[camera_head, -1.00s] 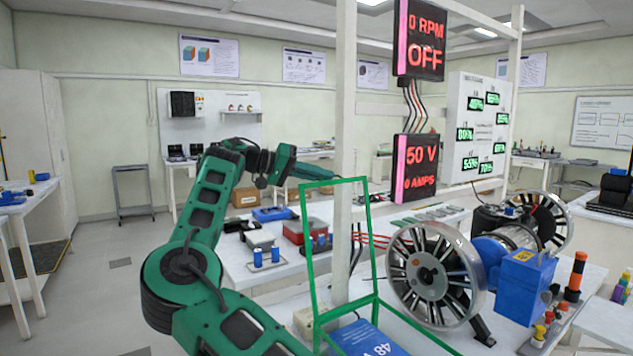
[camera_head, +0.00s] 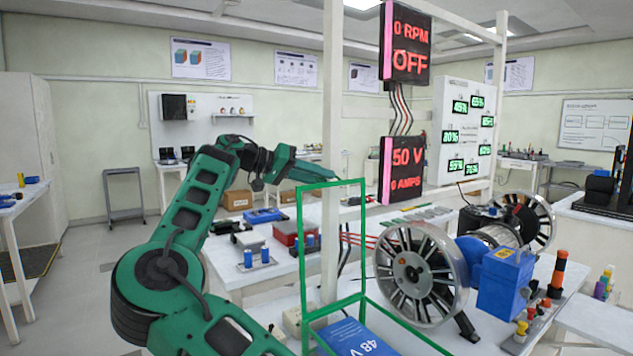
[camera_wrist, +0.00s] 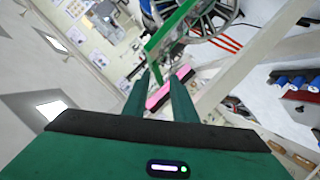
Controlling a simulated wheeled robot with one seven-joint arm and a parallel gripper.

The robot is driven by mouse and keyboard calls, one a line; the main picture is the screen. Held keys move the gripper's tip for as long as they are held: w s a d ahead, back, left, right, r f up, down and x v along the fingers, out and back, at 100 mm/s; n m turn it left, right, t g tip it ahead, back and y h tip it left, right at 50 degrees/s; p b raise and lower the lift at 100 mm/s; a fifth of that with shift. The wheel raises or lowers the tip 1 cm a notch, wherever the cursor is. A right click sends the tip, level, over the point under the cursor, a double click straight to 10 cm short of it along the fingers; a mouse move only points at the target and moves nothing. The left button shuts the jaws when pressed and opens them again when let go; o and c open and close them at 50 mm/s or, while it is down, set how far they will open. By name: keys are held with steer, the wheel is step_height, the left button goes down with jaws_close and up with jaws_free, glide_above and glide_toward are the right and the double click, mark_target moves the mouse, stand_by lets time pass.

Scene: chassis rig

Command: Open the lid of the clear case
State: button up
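The clear case is drawn by thin green edges. Its lid (camera_head: 364,240) stands raised, close to upright, above the case's lower part (camera_head: 420,333). A blue box marked 48 V (camera_head: 362,340) sits at the case's base. My gripper (camera_head: 335,178) is at the lid's top edge in the head view; I cannot tell whether it touches. In the wrist view my gripper (camera_wrist: 161,76) has its two fingers apart with nothing held between them. A green bar of the case (camera_wrist: 170,30) shows beyond the fingertips there.
A white post (camera_head: 332,120) rises close behind the lid. Red displays (camera_head: 402,170) hang right of it. A spoked wheel motor (camera_head: 420,275) and a blue box (camera_head: 505,280) stand to the right. A bench with a red box (camera_head: 290,232) lies behind.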

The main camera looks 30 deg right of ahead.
steer(key=v, duration=1)
steer(key=shift+a, duration=0.4)
